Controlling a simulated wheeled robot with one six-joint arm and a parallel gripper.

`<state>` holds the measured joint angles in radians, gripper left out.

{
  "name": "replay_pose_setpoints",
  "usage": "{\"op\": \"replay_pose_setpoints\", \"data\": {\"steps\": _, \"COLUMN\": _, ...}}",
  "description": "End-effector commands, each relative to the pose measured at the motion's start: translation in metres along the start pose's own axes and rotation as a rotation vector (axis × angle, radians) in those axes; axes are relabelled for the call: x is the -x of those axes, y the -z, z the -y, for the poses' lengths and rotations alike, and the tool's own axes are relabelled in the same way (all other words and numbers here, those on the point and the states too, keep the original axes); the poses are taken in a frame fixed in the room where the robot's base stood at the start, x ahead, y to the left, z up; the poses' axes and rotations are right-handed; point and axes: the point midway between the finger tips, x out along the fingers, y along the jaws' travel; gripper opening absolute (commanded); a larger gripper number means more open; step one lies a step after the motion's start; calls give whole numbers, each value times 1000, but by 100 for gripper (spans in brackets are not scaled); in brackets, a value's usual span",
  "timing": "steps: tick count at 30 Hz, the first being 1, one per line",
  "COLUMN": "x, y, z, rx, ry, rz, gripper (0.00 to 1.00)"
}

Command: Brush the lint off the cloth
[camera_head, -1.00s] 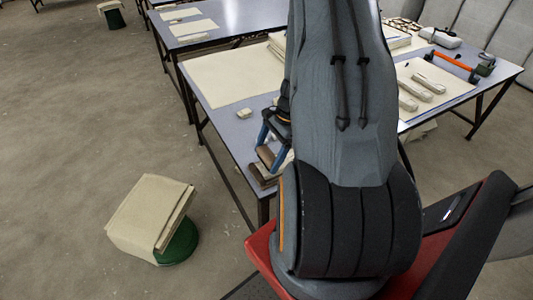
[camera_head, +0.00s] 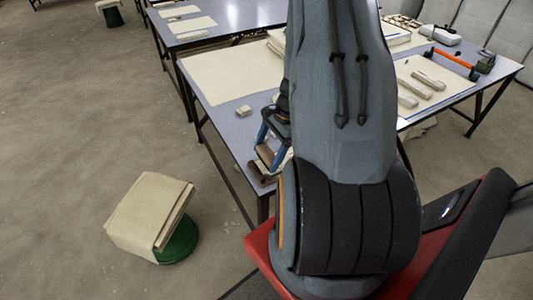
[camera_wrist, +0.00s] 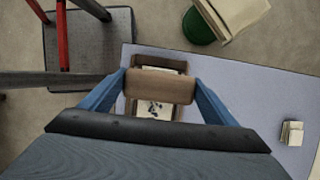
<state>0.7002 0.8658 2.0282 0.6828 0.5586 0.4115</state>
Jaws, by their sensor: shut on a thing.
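My gripper (camera_wrist: 161,88) has blue fingers, shut on the two ends of a brown wooden brush (camera_wrist: 162,80). In the wrist view the brush is over a pale cloth (camera_wrist: 168,114) with dark lint specks (camera_wrist: 154,106) on it. The brush hides part of the cloth, and I cannot tell whether it touches it. A darker brown wooden piece (camera_wrist: 158,62) shows just beyond the brush. In the head view my gripper (camera_head: 268,148) is at the near left corner of the table, partly hidden by my arm.
The grey-blue table (camera_head: 233,130) carries a large cream sheet (camera_head: 228,80) and a small pale block (camera_head: 243,111). Long pale pieces (camera_head: 428,80) and an orange-handled tool (camera_head: 447,57) lie on the right. A green stool (camera_head: 180,243) bearing folded cloth (camera_head: 148,212) stands on the floor at left.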

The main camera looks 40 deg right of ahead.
Motion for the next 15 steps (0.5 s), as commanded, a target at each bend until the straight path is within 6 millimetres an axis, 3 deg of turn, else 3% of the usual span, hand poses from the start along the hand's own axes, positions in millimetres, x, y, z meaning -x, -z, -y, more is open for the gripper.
{"op": "replay_pose_setpoints", "data": {"steps": 15, "x": -9, "y": 4, "z": 0, "rx": 0, "ry": 0, "rz": 0, "gripper": 61}}
